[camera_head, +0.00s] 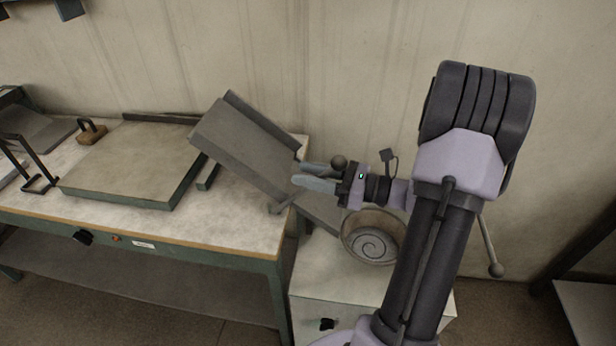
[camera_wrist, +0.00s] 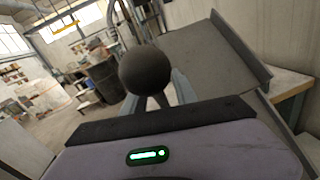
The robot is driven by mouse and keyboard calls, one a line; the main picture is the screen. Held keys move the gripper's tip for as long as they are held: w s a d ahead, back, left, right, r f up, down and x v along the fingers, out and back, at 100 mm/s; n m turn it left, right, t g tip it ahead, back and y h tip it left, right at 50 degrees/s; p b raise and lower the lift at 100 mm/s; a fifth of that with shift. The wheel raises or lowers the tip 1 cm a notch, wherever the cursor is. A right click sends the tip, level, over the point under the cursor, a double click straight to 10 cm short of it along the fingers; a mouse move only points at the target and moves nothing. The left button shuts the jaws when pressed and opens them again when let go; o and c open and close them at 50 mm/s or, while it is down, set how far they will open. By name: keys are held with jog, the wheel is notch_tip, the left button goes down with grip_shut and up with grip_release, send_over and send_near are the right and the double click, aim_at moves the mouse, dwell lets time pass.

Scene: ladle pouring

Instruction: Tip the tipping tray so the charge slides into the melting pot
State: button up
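The grey tipping tray (camera_head: 243,146) is tilted steeply, left end high and right end low toward the melting pot. Its bare surface and raised side edge also show in the wrist view (camera_wrist: 212,62). I see no charge on it. My gripper (camera_head: 309,176) is at its low right end. A dark ball knob (camera_head: 339,161) on a stem stands at the gripper; in the wrist view the knob (camera_wrist: 145,70) has a finger on either side of its stem. Whether the fingers press it is unclear. The round melting pot (camera_head: 372,238) shows a spiral inside and is partly hidden by my arm.
The pot is on a white cabinet (camera_head: 330,270) right of the workbench (camera_head: 235,232). A flat grey plate (camera_head: 135,160) lies on the bench, with a small wooden-handled block (camera_head: 91,132) behind. The wall is close behind.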

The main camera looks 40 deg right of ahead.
jog(key=shift+w, duration=0.1)
grip_shut()
dwell(1.4)
